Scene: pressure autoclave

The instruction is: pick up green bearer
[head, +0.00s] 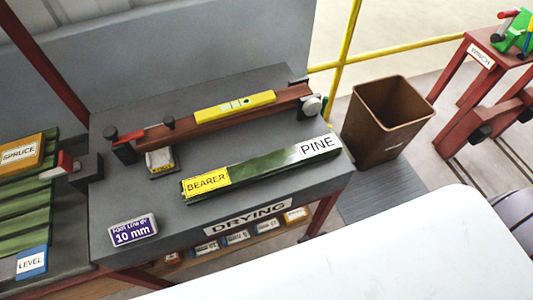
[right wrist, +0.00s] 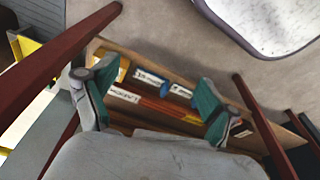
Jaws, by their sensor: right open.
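The green bearer (head: 260,167) lies on the dark grey bench top in the head view, slanting up to the right. Its left end has a yellow BEARER label (head: 206,182) and its right end a white PINE label (head: 318,147). No gripper touches it in the head view, and neither gripper shows there. In the right wrist view my right gripper (right wrist: 155,100) is open and empty, its two green-padded fingers wide apart. Beyond the fingers is the low shelf with labelled boxes. The bearer cannot be made out in the right wrist view.
A reddish rail with a yellow level (head: 235,106) lies behind the bearer. A purple 10 mm box (head: 133,231) sits front left on the bench. A brown bin (head: 383,120) stands to the right. The low shelf (right wrist: 150,62) and red table legs (right wrist: 70,55) surround my right gripper's view.

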